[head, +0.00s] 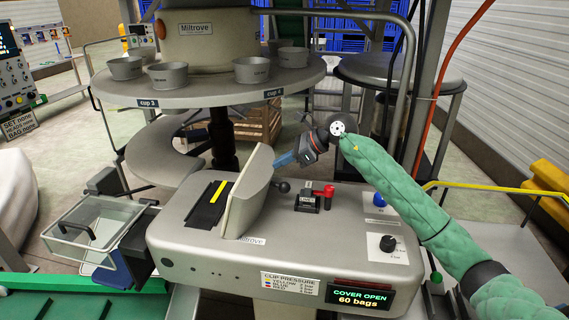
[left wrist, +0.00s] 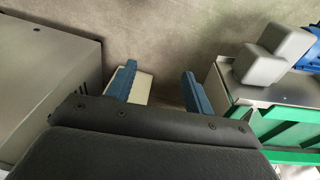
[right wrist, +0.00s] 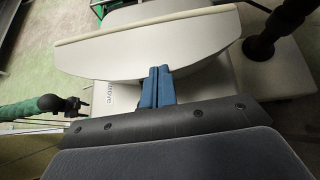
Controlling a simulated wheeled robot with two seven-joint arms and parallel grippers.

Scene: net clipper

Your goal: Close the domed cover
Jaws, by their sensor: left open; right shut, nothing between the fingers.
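The domed cover (head: 250,192) stands raised and slightly tilted on the grey clipper machine (head: 185,235), whose display (head: 360,297) reads "COVER OPEN 60 bags". My right gripper (head: 285,159) is shut and empty, just right of the cover's upper part. In the right wrist view, its closed blue fingertips (right wrist: 158,72) overlap the lower edge of the cover's broad pale face (right wrist: 150,45); I cannot tell whether they touch. My left gripper (left wrist: 158,75) is open and empty above the floor, seen only in the left wrist view.
A black slot with a yellow strip (head: 211,204) lies left of the cover. A lever with a black ball (head: 283,187) and a red-knobbed block (head: 309,199) stand to its right. The round cup table (head: 205,95) stands behind. A clear bin (head: 75,232) hangs at left.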

